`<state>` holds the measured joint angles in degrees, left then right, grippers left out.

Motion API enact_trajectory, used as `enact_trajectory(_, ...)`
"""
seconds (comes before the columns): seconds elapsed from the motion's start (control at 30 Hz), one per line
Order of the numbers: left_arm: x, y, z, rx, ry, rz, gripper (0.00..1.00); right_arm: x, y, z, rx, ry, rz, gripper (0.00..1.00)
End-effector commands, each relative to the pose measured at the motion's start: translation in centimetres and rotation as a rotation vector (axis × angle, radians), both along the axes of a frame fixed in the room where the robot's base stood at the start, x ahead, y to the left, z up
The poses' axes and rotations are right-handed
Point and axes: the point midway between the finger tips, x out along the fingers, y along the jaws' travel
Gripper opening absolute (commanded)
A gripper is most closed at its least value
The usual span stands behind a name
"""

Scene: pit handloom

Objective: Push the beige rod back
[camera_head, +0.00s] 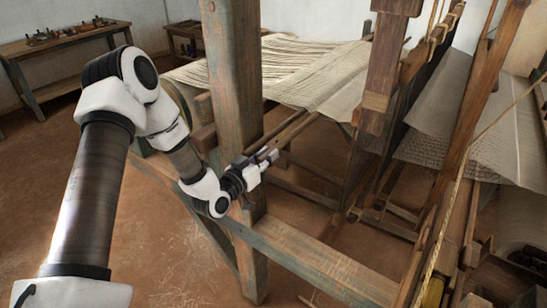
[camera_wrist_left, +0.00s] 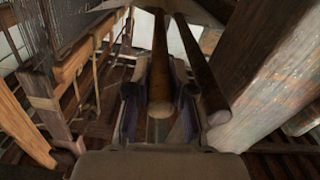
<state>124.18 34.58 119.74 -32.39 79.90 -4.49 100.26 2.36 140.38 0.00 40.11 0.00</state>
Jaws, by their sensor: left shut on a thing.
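The beige rod (camera_wrist_left: 160,70) runs away from the camera between the two fingers of my left gripper (camera_wrist_left: 161,88) in the left wrist view, its pale round end facing me. In the head view my left gripper (camera_head: 264,160) is beside the front wooden post, shut on this rod at its near end. A darker brown rod (camera_wrist_left: 203,75) runs beside it on the right in the wrist view, outside the fingers. The far ends of both rods are hidden under the cloth. My right gripper is not in view.
The thick loom post (camera_head: 232,80) stands close to my left arm. A long low beam (camera_head: 310,262) crosses in front. Pale cloth (camera_head: 325,75) stretches over the loom behind. A bench with small items (camera_head: 62,43) stands at the back left. Floor at left is clear.

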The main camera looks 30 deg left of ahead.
Motion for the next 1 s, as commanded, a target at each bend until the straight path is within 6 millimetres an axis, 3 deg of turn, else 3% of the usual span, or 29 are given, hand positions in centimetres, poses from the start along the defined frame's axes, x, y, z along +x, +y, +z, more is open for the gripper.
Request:
enact_trajectory(0.13,0.11,0.00,0.34,0.002,-0.009,0.000,0.00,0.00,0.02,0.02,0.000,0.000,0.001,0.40)
enact_trajectory(0.17,0.12,0.00,0.35,0.002,-0.009,0.000,0.33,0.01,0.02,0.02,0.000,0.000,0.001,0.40)
enact_trajectory(0.2,0.12,0.00,0.35,0.002,-0.010,0.000,0.47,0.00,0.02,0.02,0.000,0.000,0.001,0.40)
enact_trajectory(1.0,0.06,-0.13,0.21,0.002,-0.005,-0.001,0.47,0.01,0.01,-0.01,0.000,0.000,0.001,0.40)
